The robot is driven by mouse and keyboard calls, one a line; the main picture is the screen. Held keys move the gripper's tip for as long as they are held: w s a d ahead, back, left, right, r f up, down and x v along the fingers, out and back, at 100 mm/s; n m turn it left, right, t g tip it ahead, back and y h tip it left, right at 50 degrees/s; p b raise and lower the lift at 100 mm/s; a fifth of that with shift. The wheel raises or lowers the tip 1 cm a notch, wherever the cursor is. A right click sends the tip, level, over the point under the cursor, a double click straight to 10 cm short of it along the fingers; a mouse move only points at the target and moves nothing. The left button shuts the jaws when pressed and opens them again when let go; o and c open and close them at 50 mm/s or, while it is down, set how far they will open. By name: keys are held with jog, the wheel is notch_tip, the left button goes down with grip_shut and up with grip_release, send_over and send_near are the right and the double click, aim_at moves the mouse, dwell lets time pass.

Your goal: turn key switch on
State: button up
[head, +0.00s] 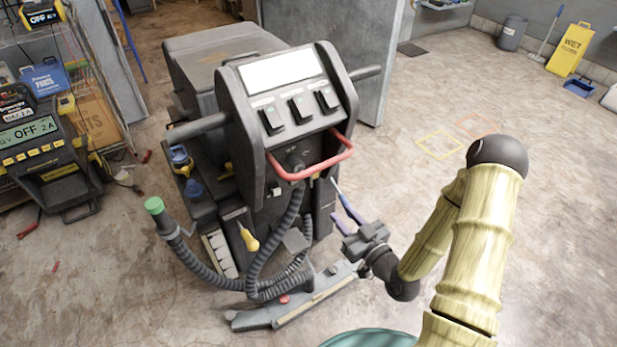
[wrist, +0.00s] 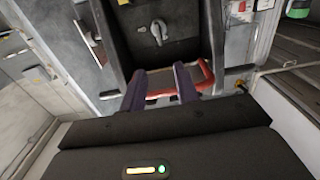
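The key switch (wrist: 157,32) is a small grey knob on a round plate, set in the dark rear panel of the floor scrubber. In the head view the key switch (head: 296,159) is small, below the control panel and partly hidden by the red handle bar (head: 316,172). My gripper (head: 334,200) is to the lower right of the switch, apart from it. In the wrist view my gripper (wrist: 161,70) has its two purple fingers apart with nothing between them. They point toward the switch and overlap the red bar (wrist: 203,80) in the picture.
The dark floor scrubber (head: 240,110) has a white screen and several switches. A ribbed hose (head: 205,265) with a green end hangs at its left. Racks and chargers stand at far left. A yellow wet-floor sign (head: 569,48) is far right. Floor right of the machine is open.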

aim_at(312, 180)
jog(key=b+x, duration=0.2)
jog(key=x, duration=1.5)
jog(key=shift+w+a, duration=0.2)
grip_shut()
